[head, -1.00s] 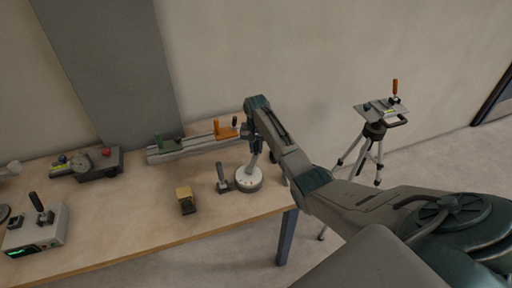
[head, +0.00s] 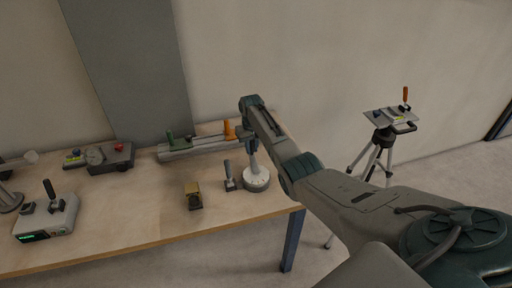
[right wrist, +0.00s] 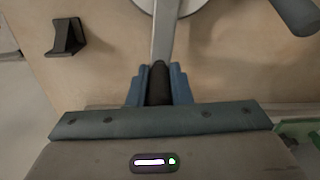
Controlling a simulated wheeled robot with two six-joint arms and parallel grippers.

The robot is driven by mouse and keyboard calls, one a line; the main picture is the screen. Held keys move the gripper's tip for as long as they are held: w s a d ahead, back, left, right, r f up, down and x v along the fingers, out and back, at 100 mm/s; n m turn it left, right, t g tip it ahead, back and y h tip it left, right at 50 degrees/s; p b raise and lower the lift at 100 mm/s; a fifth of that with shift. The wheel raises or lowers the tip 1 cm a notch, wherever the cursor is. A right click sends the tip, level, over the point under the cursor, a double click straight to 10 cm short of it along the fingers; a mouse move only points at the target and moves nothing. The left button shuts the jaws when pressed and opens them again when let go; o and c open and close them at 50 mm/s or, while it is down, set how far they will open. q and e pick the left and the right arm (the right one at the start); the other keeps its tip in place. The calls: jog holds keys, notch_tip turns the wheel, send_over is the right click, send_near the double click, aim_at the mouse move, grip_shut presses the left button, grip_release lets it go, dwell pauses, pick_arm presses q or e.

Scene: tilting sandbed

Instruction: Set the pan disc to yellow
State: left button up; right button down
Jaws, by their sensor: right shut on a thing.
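A white round disc (head: 257,181) with small dark marks on its side sits near the right end of the table. A grey lever (head: 253,163) rises from it. My right gripper (head: 249,143) is above the disc. In the right wrist view my right gripper (right wrist: 158,88) is shut on the lever's black grip (right wrist: 159,84), and part of the white disc (right wrist: 180,5) shows at the top edge. I see no yellow on the disc, and cannot tell which colour it is set to. My left gripper is not in view.
A small dark upright handle (head: 229,175) stands close left of the disc, and a yellow-topped block (head: 193,195) further left. A tripod (head: 384,140) stands right of the table. The table's front middle is clear.

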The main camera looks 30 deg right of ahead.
jog(key=shift+w+a, duration=0.15)
jog(key=shift+a, duration=0.2)
jog(key=shift+w+a, duration=0.1)
jog(key=shift+a, duration=0.1)
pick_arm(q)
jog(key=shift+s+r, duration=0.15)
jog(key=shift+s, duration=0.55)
pick_arm(e)
jog(key=c, duration=1.3)
grip_release()
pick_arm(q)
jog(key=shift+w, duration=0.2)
pick_arm(e)
jog(key=shift+r, duration=0.1)
